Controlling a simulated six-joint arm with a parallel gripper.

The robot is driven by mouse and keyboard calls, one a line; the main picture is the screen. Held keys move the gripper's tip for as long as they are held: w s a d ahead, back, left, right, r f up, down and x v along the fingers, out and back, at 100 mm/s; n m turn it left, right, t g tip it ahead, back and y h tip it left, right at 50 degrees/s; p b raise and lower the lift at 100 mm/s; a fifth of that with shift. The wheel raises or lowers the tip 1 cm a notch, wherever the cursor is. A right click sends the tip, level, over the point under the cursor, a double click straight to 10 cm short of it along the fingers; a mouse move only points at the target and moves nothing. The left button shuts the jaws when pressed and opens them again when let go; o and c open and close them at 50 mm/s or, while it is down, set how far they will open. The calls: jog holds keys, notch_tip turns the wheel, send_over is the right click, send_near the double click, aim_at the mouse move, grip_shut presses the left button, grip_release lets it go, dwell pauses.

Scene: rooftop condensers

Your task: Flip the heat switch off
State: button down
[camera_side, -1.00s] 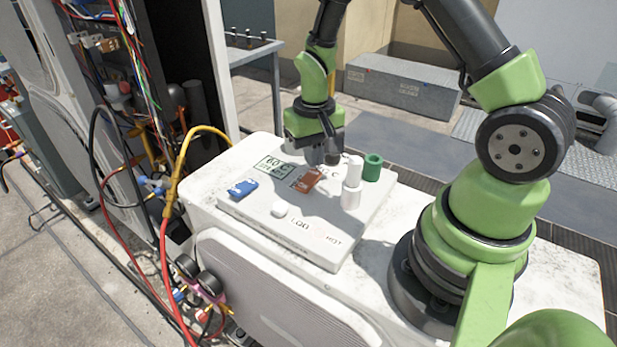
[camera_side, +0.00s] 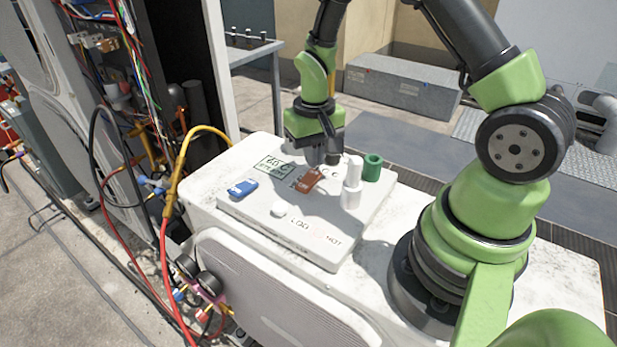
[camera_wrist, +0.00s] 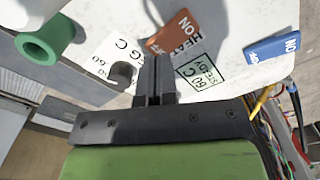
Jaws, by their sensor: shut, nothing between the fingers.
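The heat switch (camera_side: 309,179) is an orange-brown rocker on the top of the white control box (camera_side: 250,212). In the wrist view the switch (camera_wrist: 176,31) shows the word ON, with part of the word HEAT on the panel beside it. My gripper (camera_side: 318,160) points down just behind the switch in the side view. In the wrist view my gripper (camera_wrist: 155,62) has its two dark fingers together, tips close to the switch's near edge. I cannot tell whether they touch it. Nothing shows between the fingers.
A blue rocker switch (camera_side: 243,188) sits left of the heat switch. A white upright cylinder (camera_side: 351,185) and a green ring (camera_side: 372,167) stand to the right. A display (camera_side: 272,164) lies behind.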

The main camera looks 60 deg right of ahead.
aim_at(313, 173)
jog(key=shift+f, duration=1.35)
dwell(0.5)
jog(key=shift+r, duration=3.55)
jog(key=shift+r, duration=0.1)
jog(key=s+a+r+t, duration=0.2)
jog(key=r, duration=0.4)
jog(key=s+a+r+t, duration=0.1)
jog(key=s+a+r, duration=0.1)
jog(key=r, duration=0.4)
jog(key=s+a+r+n+t+y, duration=0.2)
jog(key=s+a+r+t, duration=0.2)
jog(key=s+r, duration=0.3)
jog(key=s+a, duration=0.1)
jog(key=s, duration=0.2)
